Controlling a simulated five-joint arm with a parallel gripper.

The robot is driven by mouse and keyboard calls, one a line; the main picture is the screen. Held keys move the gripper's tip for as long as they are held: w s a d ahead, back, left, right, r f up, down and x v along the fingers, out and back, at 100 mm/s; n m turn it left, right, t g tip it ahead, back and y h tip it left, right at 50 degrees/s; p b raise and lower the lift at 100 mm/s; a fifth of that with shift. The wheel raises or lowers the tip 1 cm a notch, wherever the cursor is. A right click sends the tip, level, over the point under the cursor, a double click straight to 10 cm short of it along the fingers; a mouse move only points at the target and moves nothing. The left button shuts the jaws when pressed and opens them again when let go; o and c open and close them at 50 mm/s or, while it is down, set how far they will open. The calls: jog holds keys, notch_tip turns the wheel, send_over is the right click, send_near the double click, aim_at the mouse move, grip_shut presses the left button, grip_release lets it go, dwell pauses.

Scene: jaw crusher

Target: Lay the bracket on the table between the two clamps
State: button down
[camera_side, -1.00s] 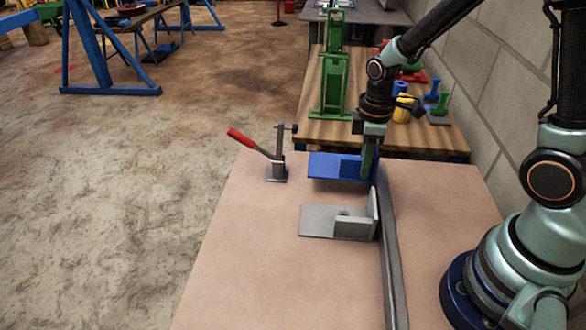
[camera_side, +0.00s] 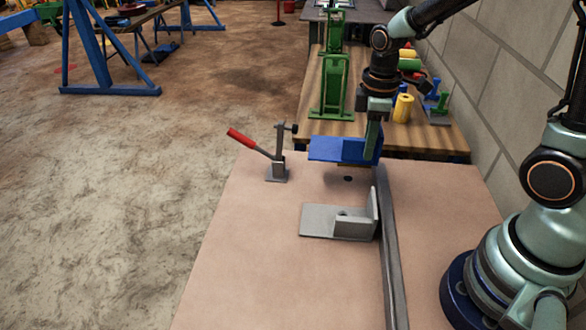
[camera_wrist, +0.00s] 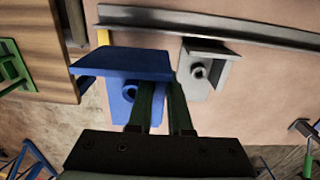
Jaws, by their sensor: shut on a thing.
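My gripper (camera_side: 372,150) is shut on the upright flange of the blue bracket (camera_side: 328,149) and holds it above the far end of the table. The bracket's flat plate reaches left from the gripper. Part of what looks like another clamp shows at the right edge of the wrist view (camera_wrist: 303,127).
A grey bracket (camera_side: 318,222) lies on the table (camera_side: 270,270), nearer the camera, against a long raised rail (camera_side: 391,250). A dark round spot (camera_side: 347,178) shows on the table below the blue bracket. A wooden bench (camera_side: 310,130) with green frames stands beyond.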

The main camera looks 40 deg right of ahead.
jog(key=shift+r, duration=0.25)
